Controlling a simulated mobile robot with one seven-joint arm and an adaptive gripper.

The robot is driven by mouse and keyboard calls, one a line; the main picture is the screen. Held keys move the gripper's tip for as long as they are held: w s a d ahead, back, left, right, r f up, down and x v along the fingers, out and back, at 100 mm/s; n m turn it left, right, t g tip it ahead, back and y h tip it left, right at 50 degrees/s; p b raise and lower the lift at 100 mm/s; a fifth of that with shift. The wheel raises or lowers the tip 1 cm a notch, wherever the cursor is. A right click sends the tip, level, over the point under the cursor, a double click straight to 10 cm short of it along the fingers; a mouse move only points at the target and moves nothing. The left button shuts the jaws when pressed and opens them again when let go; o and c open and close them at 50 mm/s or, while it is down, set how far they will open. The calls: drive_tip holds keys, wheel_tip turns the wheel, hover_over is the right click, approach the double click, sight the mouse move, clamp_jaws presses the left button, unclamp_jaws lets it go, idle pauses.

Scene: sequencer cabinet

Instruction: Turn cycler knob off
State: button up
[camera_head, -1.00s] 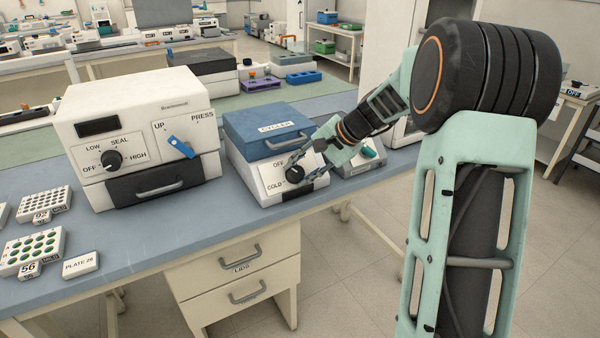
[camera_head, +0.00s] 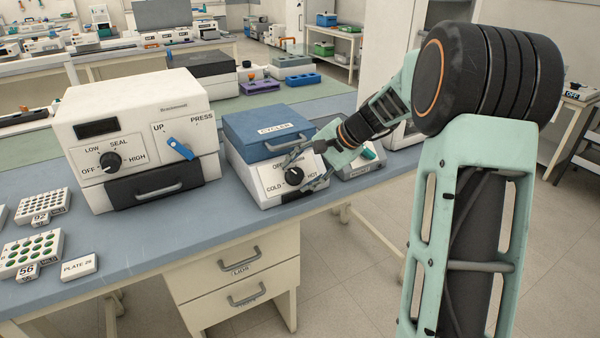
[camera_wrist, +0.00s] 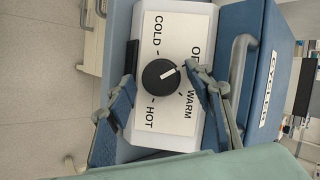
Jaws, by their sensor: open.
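The cycler (camera_head: 262,150) is a white box with a blue lid on the bench. Its round black knob (camera_head: 294,175) sits on the sloped front panel, among COLD, OFF, WARM and HOT labels. In the wrist view, the knob (camera_wrist: 160,77) has its white line pointing up and right, toward the partly covered OFF label. My gripper (camera_head: 306,169) is at the panel. In the wrist view, my gripper (camera_wrist: 163,74) is open, with one finger on each side of the knob and visible gaps between. The right finger partly covers the OFF label.
A white sealer (camera_head: 140,135) with its own knob and blue lever stands left of the cycler. A small device with a green knob (camera_head: 369,153) is close on the right. The cycler's lid handle (camera_wrist: 240,75) is close to my right finger.

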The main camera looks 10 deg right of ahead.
drive_tip(key=v, duration=1.2)
drive_tip(key=shift+r, duration=0.1)
